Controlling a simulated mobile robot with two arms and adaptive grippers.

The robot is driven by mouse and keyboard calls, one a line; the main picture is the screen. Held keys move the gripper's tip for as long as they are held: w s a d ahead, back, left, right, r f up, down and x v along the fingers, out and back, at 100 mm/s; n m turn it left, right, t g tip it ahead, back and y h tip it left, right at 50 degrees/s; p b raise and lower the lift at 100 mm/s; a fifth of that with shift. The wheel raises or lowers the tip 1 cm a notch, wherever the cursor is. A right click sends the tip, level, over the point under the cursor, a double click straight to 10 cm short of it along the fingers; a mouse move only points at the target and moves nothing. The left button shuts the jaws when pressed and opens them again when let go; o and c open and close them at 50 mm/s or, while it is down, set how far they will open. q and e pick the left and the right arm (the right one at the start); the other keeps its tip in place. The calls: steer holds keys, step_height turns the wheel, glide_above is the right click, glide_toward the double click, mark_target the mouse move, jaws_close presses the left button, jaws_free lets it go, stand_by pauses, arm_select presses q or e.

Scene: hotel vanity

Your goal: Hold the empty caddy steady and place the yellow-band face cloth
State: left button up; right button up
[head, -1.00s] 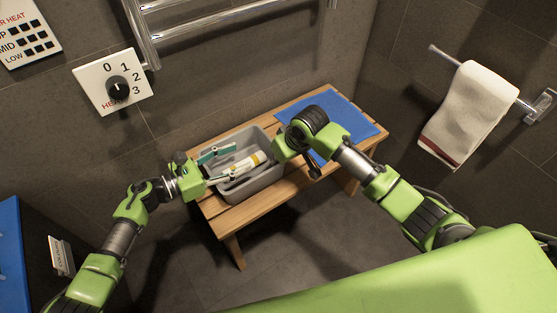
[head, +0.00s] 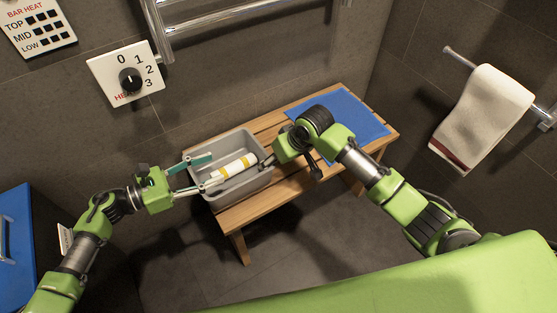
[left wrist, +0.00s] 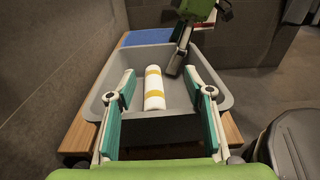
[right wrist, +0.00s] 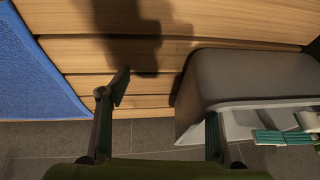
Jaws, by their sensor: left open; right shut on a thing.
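The yellow-band face cloth (head: 234,166) is a white roll with yellow bands. It lies inside the grey caddy (head: 243,187) on the slatted bench. In the left wrist view the cloth (left wrist: 154,92) rests lengthwise on the caddy floor, between my fingers but apart from both. My left gripper (head: 208,173) is open and empty, its teal fingers reaching over the caddy's left end. My right gripper (head: 286,155) is at the caddy's right end, shut on its wall. In the right wrist view one finger is outside the caddy (right wrist: 188,115) and one inside.
The wooden bench (head: 283,186) carries a blue towel (head: 345,118) to the right of the caddy. A towel rail (head: 225,18) and heat dial (head: 130,78) are on the wall behind. A white towel (head: 483,115) hangs at right. A blue box (head: 18,240) stands at left.

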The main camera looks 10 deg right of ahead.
mark_target(288, 165)
steer(key=d, duration=0.2)
steer(key=w+d+h, duration=0.1)
steer(key=shift+d+f, duration=0.2)
steer(key=shift+d, duration=0.2)
steer(key=o, duration=1.4)
steer(key=shift+s+a, duration=0.1)
steer(key=shift+a, duration=0.1)
steer(key=shift+a, duration=0.1)
steer(key=v, duration=1.2)
steer(key=shift+f, duration=0.1)
